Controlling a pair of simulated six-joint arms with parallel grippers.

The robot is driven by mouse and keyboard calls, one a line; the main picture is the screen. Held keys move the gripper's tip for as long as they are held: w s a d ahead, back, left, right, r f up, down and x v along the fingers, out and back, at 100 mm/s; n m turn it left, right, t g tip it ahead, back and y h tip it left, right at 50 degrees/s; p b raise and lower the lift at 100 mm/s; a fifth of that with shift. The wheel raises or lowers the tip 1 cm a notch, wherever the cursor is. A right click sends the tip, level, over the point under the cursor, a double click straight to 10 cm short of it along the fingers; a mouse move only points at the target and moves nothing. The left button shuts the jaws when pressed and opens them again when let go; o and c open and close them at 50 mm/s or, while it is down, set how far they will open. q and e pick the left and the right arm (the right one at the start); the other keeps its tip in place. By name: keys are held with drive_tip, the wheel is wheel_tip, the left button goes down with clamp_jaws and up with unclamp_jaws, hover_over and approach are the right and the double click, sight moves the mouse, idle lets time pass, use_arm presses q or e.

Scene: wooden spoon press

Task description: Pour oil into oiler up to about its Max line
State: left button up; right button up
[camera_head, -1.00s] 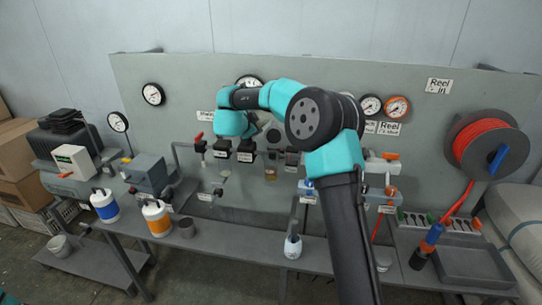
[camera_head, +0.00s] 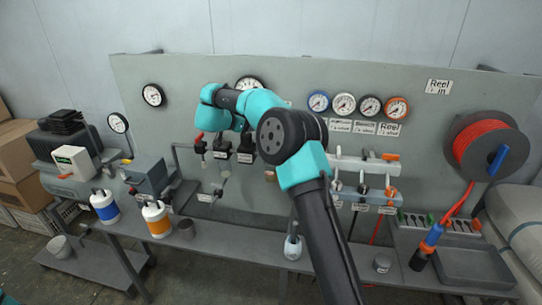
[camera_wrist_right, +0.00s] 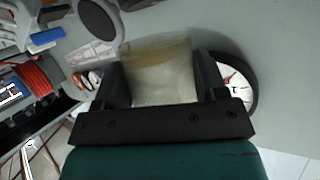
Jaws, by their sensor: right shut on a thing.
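In the right wrist view my right gripper (camera_wrist_right: 160,84) is shut on a translucent, yellowish-grey vessel (camera_wrist_right: 158,72). I cannot read a Max line or a liquid level on it. In the head view my right arm reaches up to the panel, and its elbow hides most of the middle fittings; the jaws and held vessel cannot be made out there. A small amber patch (camera_head: 270,176) shows below the elbow. A white jug with a blue band (camera_head: 104,207) and one with an orange band (camera_head: 156,219) stand on the bench at left. My left gripper is not in view.
Gauges (camera_head: 344,104) and valves line the panel. A red hose reel (camera_head: 487,145) hangs at right, above a grey tray (camera_head: 470,264).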

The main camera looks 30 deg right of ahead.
drive_tip(key=shift+w+a+f+n+g, duration=0.15)
drive_tip(key=shift+w+f+n+g, duration=0.15)
drive_tip(key=shift+n, duration=0.2)
drive_tip(key=shift+h, duration=0.3)
